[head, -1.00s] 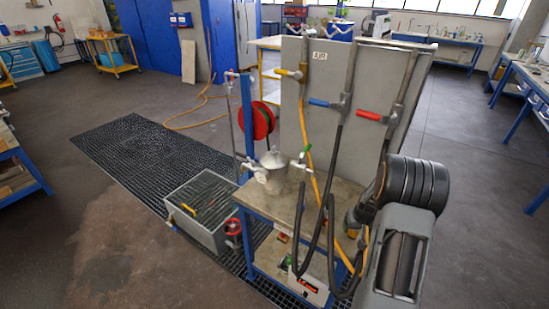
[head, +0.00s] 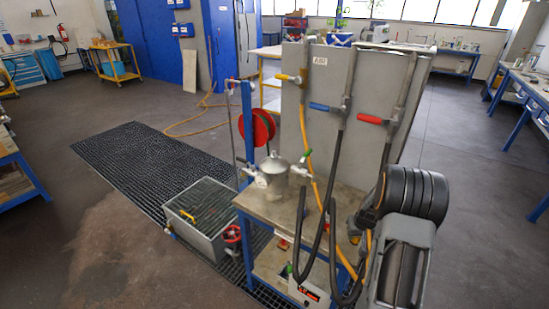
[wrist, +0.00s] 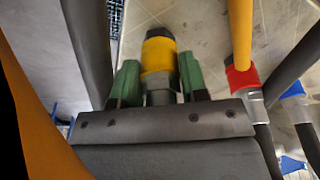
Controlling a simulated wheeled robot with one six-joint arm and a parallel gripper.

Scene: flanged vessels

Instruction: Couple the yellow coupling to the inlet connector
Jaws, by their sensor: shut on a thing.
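The yellow coupling (wrist: 159,55) shows in the wrist view, with a dark end pointing away from me. My gripper (wrist: 158,76) is shut on it, with a green finger on each side. In the head view my arm hides most of the gripper and the coupling. A grey metal vessel (head: 273,172) stands on the bench in the head view. It has a pale fitting on its left and a green-handled valve (head: 303,160) on its right. I cannot tell which fitting is the inlet connector. The held coupling is apart from the vessel, to its right.
A grey panel (head: 323,100) behind the bench carries yellow, blue and red valve handles with hanging hoses. In the wrist view a red collar (wrist: 242,77) and a blue collar (wrist: 292,90) are right of the gripper. Black hoses loop before the bench.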

